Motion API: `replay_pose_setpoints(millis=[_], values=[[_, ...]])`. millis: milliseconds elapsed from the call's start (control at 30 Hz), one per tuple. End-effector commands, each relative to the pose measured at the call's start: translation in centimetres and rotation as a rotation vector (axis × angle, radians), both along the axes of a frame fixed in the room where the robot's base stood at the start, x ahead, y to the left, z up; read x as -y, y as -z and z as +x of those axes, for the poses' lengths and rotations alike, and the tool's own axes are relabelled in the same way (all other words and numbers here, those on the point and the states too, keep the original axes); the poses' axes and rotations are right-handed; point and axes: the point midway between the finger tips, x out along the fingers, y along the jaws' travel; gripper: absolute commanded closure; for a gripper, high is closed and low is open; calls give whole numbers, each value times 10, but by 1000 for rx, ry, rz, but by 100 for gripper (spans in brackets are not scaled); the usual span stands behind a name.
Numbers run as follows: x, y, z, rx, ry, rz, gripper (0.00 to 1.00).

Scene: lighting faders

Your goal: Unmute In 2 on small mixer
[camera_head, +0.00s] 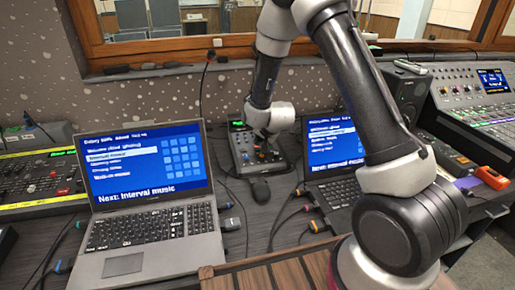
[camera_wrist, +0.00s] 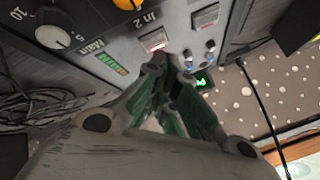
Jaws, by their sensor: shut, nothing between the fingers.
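The small mixer (camera_head: 243,156) is a dark unit on the desk between two laptops. In the wrist view its grey panel (camera_wrist: 100,35) shows the "In 2" label. Beside that label is a square button (camera_wrist: 153,40) with a red glow. My gripper (camera_wrist: 161,58) is shut and empty, its fingertips right by the lower edge of this button. I cannot tell whether they touch it. A second pale button (camera_wrist: 205,15) sits to the right. In the head view my wrist hangs over the mixer and hides the fingertips.
A white knob (camera_wrist: 54,30), an orange knob (camera_wrist: 127,3) and a green "Main" meter (camera_wrist: 112,64) are close by on the panel. The left laptop (camera_head: 150,185) and right laptop (camera_head: 335,150) flank the mixer. Cables (camera_head: 235,215) lie in front. A larger mixing desk (camera_head: 475,100) stands at right.

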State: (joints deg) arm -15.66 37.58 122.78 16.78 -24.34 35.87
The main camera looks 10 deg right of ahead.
Motion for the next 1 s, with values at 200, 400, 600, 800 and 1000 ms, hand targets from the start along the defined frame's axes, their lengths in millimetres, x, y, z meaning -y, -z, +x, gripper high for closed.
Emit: replay_pose_setpoints(millis=[200, 400, 600, 800, 1000], values=[[0, 0, 0, 0, 0, 0, 100], [0, 0, 0, 0, 0, 0, 100], [0, 1, 0, 0, 0, 0, 100], [0, 7, 1, 0, 0, 0, 100], [0, 8, 1, 1, 0, 0, 100]])
